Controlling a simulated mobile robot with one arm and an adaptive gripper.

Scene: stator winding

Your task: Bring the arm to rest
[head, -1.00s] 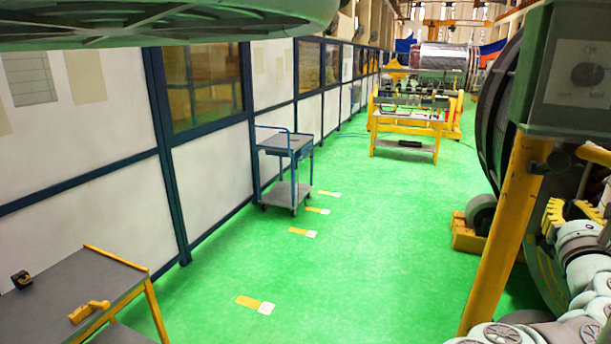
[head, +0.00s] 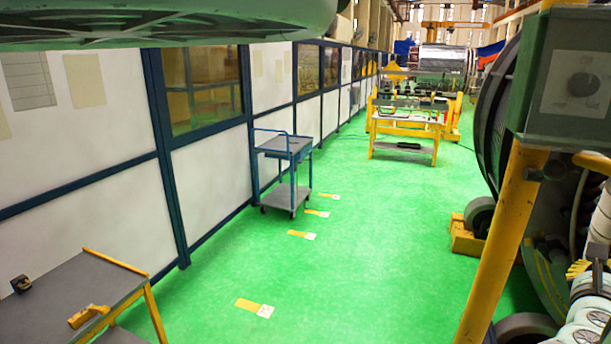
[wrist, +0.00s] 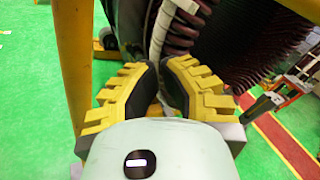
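My gripper (wrist: 162,78) shows in the wrist view with two yellow toothed fingers and dark inner pads. A gap shows between the fingers, and they look open and empty. A pale strip (wrist: 157,35) runs behind the gap, in front of the dark ribbed stator (wrist: 225,45). In the head view, part of my arm and a bit of the yellow fingers (head: 579,268) show at the lower right edge. The yellow post (head: 503,235) stands left of them.
A yellow post (wrist: 75,60) is left of my gripper in the wrist view. In the head view a grey control box (head: 577,80) tops the post. A blue cart (head: 287,148) and a grey table (head: 75,290) stand left.

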